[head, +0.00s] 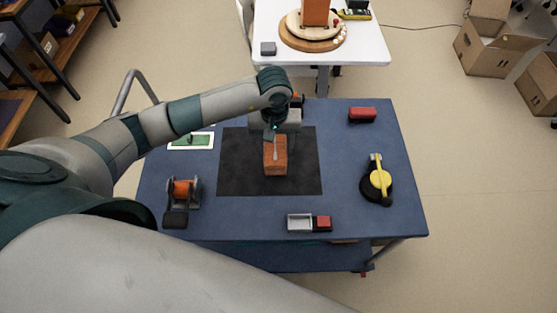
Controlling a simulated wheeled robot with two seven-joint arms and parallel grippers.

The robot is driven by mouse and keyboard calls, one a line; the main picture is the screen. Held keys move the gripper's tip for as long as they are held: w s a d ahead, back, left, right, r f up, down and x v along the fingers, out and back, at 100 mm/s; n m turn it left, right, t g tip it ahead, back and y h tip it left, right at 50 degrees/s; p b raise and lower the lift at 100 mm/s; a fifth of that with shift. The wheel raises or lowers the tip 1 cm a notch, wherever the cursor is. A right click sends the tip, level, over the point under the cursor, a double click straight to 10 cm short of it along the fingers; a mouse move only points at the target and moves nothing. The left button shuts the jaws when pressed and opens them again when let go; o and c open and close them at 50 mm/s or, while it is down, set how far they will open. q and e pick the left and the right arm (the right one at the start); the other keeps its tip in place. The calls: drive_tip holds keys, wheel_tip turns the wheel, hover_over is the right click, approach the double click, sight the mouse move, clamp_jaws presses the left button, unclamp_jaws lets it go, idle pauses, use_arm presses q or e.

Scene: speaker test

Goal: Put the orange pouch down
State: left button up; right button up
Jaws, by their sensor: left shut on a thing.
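The orange pouch (275,160), a brownish-orange block-like shape, is at the black mat (235,165) on the blue table. My left gripper (272,134) comes down over the pouch's far end and is shut on it. The gripper body hides that end of the pouch. From this high angle I cannot tell whether the pouch touches the mat or hangs just above it. My right gripper is not in view.
Around the mat on the blue table (345,215) are a red block (362,115), a black-and-yellow tool (378,180), an orange spool on a stand (182,190), a small grey tray (299,222) and a green card (190,141). A white table (375,45) stands behind.

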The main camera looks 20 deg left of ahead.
sight(279, 156)
use_arm(q)
drive_tip(key=shift+s+d+f+p, duration=0.4)
drive_tip(key=shift+s+d+f, duration=0.45)
drive_tip(key=shift+s+d, duration=0.2)
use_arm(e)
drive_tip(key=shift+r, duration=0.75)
use_arm(q)
drive_tip(key=shift+f, duration=0.15)
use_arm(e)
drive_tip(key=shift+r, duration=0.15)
use_arm(q)
drive_tip(key=shift+f+p, duration=0.35)
drive_tip(key=shift+p, duration=0.05)
drive_tip(key=shift+f+p, duration=0.65)
drive_tip(key=shift+f, duration=0.85)
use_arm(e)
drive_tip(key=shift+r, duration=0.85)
use_arm(q)
drive_tip(key=shift+w, duration=0.1)
